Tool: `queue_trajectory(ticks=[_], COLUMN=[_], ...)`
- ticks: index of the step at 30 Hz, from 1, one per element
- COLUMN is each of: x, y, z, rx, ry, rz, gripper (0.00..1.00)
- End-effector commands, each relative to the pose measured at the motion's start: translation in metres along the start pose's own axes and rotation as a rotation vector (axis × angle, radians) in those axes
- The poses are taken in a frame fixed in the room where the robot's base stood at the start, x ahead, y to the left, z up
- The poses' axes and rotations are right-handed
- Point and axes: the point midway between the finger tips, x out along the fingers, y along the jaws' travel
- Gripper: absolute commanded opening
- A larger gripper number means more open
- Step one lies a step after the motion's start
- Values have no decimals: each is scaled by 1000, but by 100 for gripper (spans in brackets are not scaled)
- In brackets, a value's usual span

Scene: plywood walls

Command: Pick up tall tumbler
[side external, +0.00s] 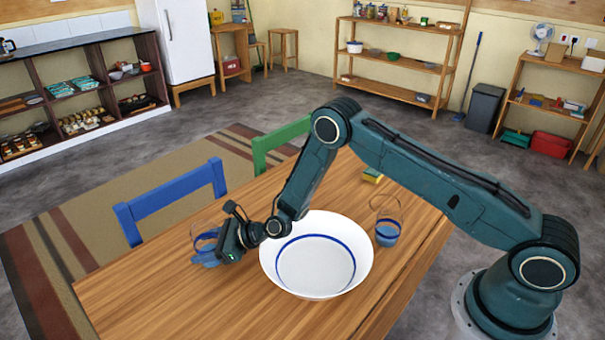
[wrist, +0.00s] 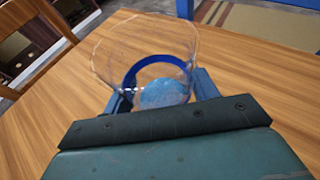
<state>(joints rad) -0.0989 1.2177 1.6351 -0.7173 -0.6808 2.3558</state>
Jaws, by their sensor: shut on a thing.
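A clear tumbler (side external: 203,233) with a blue band stands at the left of the wooden table. It also shows in the wrist view (wrist: 146,45), where its wide rim and pale blue bottom are visible. My gripper (side external: 207,255) is shut on this tumbler, with blue fingers on either side of it in the wrist view (wrist: 160,95). I cannot tell whether its base touches the table. A second clear tumbler (side external: 386,213), blue in its lower part, stands right of the bowl, apart from my gripper.
A large white bowl (side external: 316,265) with a blue ring sits close to the right of my gripper. A small yellow and green block (side external: 372,175) lies towards the far edge. The table's near left is clear.

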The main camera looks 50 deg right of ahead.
Motion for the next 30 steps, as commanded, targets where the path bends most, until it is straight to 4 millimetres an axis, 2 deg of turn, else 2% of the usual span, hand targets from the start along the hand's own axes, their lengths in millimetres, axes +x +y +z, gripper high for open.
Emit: queue_trajectory(ticks=[14,30], x=[-5,-20], y=[-1,-2], z=[12,50], rx=[-1,-2], ry=[-1,-3], rz=[-1,0], gripper=[32,32])
